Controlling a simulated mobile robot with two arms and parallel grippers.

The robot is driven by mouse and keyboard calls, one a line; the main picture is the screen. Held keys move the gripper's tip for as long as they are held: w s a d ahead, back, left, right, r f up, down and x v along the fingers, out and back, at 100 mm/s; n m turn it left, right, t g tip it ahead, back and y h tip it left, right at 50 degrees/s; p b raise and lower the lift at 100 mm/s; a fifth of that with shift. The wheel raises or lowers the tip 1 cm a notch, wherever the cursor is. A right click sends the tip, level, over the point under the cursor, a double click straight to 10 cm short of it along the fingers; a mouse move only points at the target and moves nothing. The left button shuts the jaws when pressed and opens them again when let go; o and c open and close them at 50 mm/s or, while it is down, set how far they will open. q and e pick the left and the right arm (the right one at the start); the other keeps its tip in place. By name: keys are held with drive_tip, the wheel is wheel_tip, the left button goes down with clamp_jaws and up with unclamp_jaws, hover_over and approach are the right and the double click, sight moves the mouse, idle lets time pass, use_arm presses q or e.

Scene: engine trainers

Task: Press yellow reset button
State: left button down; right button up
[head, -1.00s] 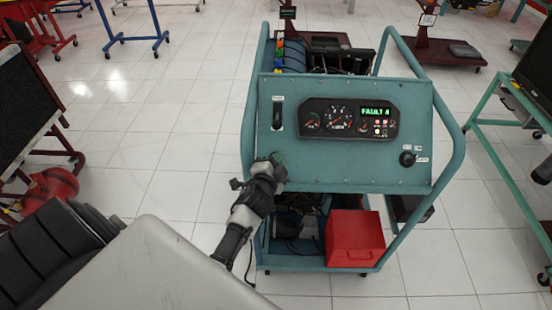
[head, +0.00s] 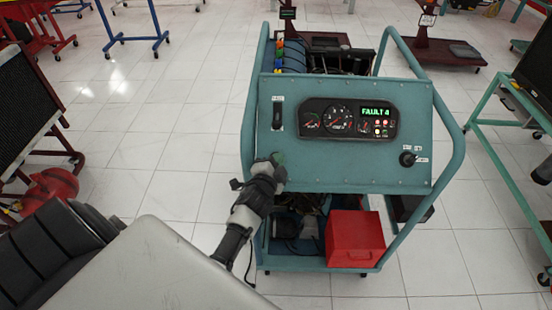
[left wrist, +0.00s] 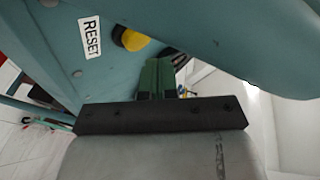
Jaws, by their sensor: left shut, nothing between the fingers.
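The yellow reset button (left wrist: 131,39) shows in the left wrist view on the teal panel, next to a white RESET label (left wrist: 91,38). My left gripper (left wrist: 156,75) has its green fingers shut and empty, a little below and to the right of the button in that view. I cannot tell whether the fingertips touch the panel. In the head view my left gripper (head: 277,158) is at the lower left of the teal engine trainer's panel (head: 345,165), and the button is hidden there. The panel's display (head: 376,112) reads FAULT with a character after it. My right gripper is not in view.
A key switch (head: 407,158) sits at the panel's right and a black lever switch (head: 277,115) at its upper left. Teal tube rails (head: 452,150) frame the trainer. A red box (head: 354,240) stands on its lower shelf. The tiled floor to the left is largely clear.

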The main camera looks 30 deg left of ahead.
use_arm(q)
drive_tip(key=shift+f, duration=0.15)
idle(0.4)
drive_tip(key=shift+w+a+f+b, duration=0.15)
drive_tip(key=shift+w+f+b, duration=0.05)
drive_tip(key=shift+w+b, duration=0.1)
drive_tip(key=shift+w+a+f+b, duration=0.15)
drive_tip(key=shift+w+f+b, duration=0.05)
drive_tip(key=shift+f+b, duration=0.2)
idle(0.8)
drive_tip(key=shift+r, duration=0.1)
drive_tip(key=shift+s+d+r+p, duration=0.3)
drive_tip(key=shift+s+r+p, duration=0.25)
drive_tip(key=shift+r+p, duration=0.15)
drive_tip(key=shift+f, duration=0.1)
drive_tip(key=shift+s+d+r+p, duration=0.15)
drive_tip(key=shift+r+p, duration=0.25)
drive_tip(key=shift+p, duration=0.05)
drive_tip(key=r+p, duration=0.1)
drive_tip(key=s+d+r+p, duration=0.1)
drive_tip(key=s+r+p, duration=0.1)
drive_tip(key=shift+s+d, duration=0.25)
